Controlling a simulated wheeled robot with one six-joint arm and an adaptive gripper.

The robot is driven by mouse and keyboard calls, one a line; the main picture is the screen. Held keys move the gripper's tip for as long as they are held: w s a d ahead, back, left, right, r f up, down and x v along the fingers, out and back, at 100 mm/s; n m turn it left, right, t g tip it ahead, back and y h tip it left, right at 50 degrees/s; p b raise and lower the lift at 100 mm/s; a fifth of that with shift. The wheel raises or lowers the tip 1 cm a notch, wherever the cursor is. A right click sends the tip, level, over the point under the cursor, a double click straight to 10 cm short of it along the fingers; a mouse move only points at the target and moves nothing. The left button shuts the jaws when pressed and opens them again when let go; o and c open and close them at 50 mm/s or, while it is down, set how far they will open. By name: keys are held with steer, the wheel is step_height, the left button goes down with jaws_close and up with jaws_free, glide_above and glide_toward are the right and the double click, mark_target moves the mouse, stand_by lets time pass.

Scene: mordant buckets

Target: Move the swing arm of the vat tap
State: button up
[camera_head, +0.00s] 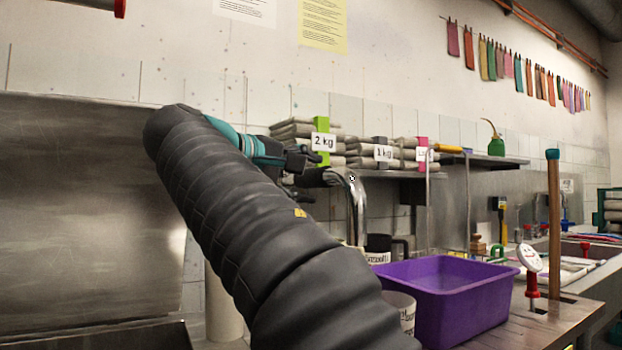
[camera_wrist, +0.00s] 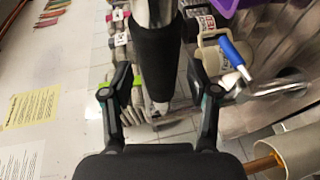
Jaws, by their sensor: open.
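The vat tap's swing arm is a chrome curved pipe (camera_head: 357,208) with a black sleeve (camera_head: 318,177) at its upper left end, left of the purple tub. In the wrist view, the black sleeve (camera_wrist: 158,60) runs down the middle and ends in a small pale metal tip. My gripper (camera_head: 304,168) is at the sleeve. In the wrist view my gripper (camera_wrist: 157,88) is open, one finger on each side of the sleeve with visible gaps. Whether any finger touches it is not clear. My arm hides the lower left of the tap's surroundings in the head view.
The purple tub (camera_head: 447,273) stands on the counter at right, with a dark mug (camera_head: 379,243) and a pale mug (camera_head: 400,300) beside it. Folded cloth stacks (camera_head: 372,152) lie on a shelf behind the tap. A wooden pole (camera_head: 554,225) stands farther right.

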steer(key=v, duration=1.1)
steer(key=shift+a, duration=0.15)
